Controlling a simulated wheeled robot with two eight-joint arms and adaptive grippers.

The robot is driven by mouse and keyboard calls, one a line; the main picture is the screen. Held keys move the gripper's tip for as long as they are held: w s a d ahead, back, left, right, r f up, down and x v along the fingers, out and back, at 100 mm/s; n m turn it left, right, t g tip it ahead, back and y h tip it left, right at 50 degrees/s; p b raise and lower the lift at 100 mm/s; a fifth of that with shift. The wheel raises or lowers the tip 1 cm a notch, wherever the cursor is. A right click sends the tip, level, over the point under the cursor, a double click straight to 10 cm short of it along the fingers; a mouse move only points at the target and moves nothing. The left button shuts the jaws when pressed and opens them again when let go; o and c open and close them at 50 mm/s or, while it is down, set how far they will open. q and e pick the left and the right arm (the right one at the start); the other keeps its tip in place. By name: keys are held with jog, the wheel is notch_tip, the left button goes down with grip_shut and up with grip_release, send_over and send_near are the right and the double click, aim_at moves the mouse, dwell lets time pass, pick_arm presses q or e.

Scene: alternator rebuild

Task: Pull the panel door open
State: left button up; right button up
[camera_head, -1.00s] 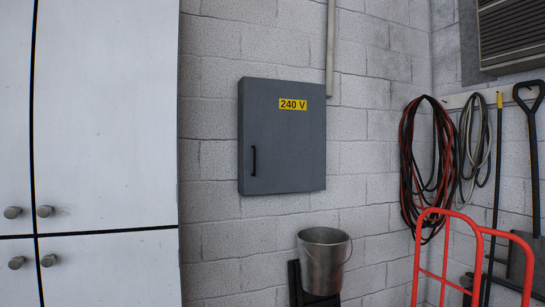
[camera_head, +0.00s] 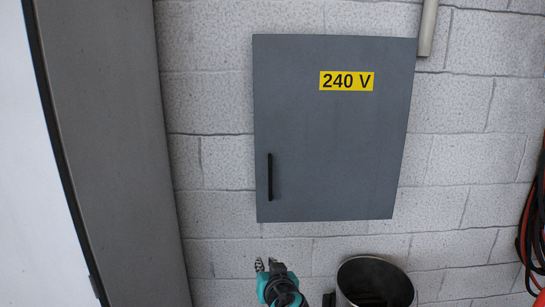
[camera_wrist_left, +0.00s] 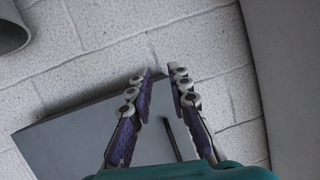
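The grey panel door (camera_head: 335,140) is shut flat on the wall, with a yellow 240 V label (camera_head: 346,81) at its upper right. Its black vertical handle (camera_head: 270,177) is near the lower left edge. My left gripper (camera_head: 265,265) is below the panel, a little under the handle, and touches nothing that I can see. In the left wrist view the gripper (camera_wrist_left: 162,71) has a gap between its fingertips and is empty. The panel (camera_wrist_left: 75,135) lies beyond the fingers, and the dark handle (camera_wrist_left: 171,138) shows between them. My right gripper is not in view.
A tall cabinet (camera_head: 115,150) stands close on the left. A metal bucket (camera_head: 358,272) is below the panel at the right, near my left gripper; it also shows in the left wrist view (camera_wrist_left: 12,30). Red and black cables (camera_head: 531,225) hang at the far right.

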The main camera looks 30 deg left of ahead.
pick_arm(q)
jog(key=n+t+y+p, duration=0.1)
jog(key=t+y+p, duration=0.1)
jog(key=p, duration=0.5)
send_near(271, 175)
notch_tip(271, 175, down, 5)
jog(key=a, duration=0.2)
notch_tip(271, 175, up, 4)
jog(key=w+t+p, duration=0.1)
jog(key=w+p, duration=0.1)
jog(key=shift+n+y, duration=0.3)
jog(key=p+x, duration=0.1)
jog(key=x, duration=0.6)
jog(key=shift+w+a+f, duration=0.1)
jog(key=shift+w+a, duration=0.15)
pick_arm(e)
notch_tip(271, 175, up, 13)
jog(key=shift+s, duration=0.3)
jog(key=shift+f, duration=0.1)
pick_arm(q)
grip_shut()
